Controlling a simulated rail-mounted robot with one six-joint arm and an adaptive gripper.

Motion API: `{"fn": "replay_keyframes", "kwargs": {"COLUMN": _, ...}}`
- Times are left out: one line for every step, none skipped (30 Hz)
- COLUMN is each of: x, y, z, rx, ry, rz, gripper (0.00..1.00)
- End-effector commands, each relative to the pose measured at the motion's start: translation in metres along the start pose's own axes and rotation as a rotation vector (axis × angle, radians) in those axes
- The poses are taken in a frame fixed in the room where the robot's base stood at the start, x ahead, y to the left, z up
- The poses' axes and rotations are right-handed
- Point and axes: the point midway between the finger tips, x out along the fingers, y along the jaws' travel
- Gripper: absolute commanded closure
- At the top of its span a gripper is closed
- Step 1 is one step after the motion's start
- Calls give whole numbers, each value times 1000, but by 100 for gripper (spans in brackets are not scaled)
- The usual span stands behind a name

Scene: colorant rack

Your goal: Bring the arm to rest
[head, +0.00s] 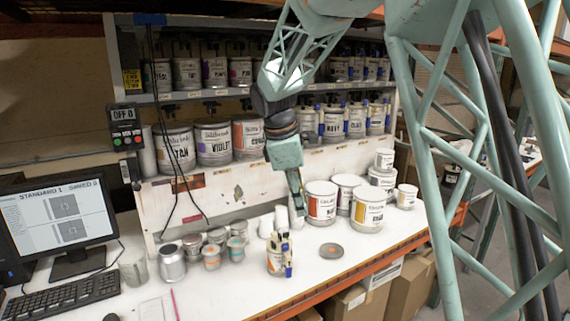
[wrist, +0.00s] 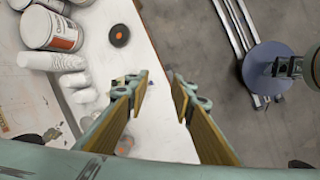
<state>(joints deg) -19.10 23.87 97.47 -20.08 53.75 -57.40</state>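My gripper (head: 298,200) hangs fingers-down over the white worktable (head: 350,275), in front of the colorant rack (head: 240,188). In the wrist view my gripper (wrist: 160,82) has its two fingers apart, with yellowish inner pads and nothing between them. The gap lies over the table's front edge and the grey floor. In the head view the fingers are seen nearly side-on, above and behind a small can with a white and blue top (head: 278,255). I cannot tell the exact height of the fingers above the table.
Large paint cans (head: 321,203) stand right of my gripper, with white cups (head: 283,217) close by. A dark lid with an orange centre (head: 332,250) lies on the table. Small tins (head: 211,257), a monitor (head: 58,222) and a keyboard (head: 62,296) are left. A blue disc (wrist: 272,68) shows beyond the table.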

Motion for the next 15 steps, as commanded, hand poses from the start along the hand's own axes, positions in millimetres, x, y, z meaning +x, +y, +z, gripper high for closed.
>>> {"fn": "replay_keyframes", "kwargs": {"x": -4, "y": -7, "z": 7, "rx": 25, "ry": 4, "rz": 2, "gripper": 77}}
{"fn": "replay_keyframes", "kwargs": {"x": -6, "y": -10, "z": 11, "rx": 41, "ry": 7, "rz": 2, "gripper": 77}}
{"fn": "replay_keyframes", "kwargs": {"x": -9, "y": -15, "z": 16, "rx": 63, "ry": 11, "rz": 2, "gripper": 77}}
{"fn": "replay_keyframes", "kwargs": {"x": -12, "y": -19, "z": 20, "rx": 78, "ry": 14, "rz": 1, "gripper": 77}}
{"fn": "replay_keyframes", "kwargs": {"x": -14, "y": -23, "z": 24, "rx": 93, "ry": 16, "rz": 1, "gripper": 77}}
{"fn": "replay_keyframes", "kwargs": {"x": -17, "y": -28, "z": 29, "rx": 115, "ry": 19, "rz": 1, "gripper": 77}}
{"fn": "replay_keyframes", "kwargs": {"x": -19, "y": -32, "z": 32, "rx": 130, "ry": 22, "rz": 1, "gripper": 77}}
{"fn": "replay_keyframes", "kwargs": {"x": -22, "y": -36, "z": 36, "rx": 145, "ry": 25, "rz": 2, "gripper": 77}}
{"fn": "replay_keyframes", "kwargs": {"x": -24, "y": -41, "z": 40, "rx": 166, "ry": 28, "rz": 1, "gripper": 77}}
{"fn": "replay_keyframes", "kwargs": {"x": -26, "y": -45, "z": 44, "rx": 181, "ry": 30, "rz": 1, "gripper": 77}}
{"fn": "replay_keyframes", "kwargs": {"x": -29, "y": -49, "z": 47, "rx": 197, "ry": 33, "rz": 2, "gripper": 77}}
{"fn": "replay_keyframes", "kwargs": {"x": -31, "y": -55, "z": 52, "rx": 218, "ry": 37, "rz": 0, "gripper": 77}}
{"fn": "replay_keyframes", "kwargs": {"x": -33, "y": -59, "z": 55, "rx": 233, "ry": 39, "rz": 0, "gripper": 77}}
{"fn": "replay_keyframes", "kwargs": {"x": -35, "y": -63, "z": 59, "rx": 249, "ry": 42, "rz": 1, "gripper": 77}}
{"fn": "replay_keyframes", "kwargs": {"x": -37, "y": -69, "z": 63, "rx": 270, "ry": 45, "rz": 0, "gripper": 77}}
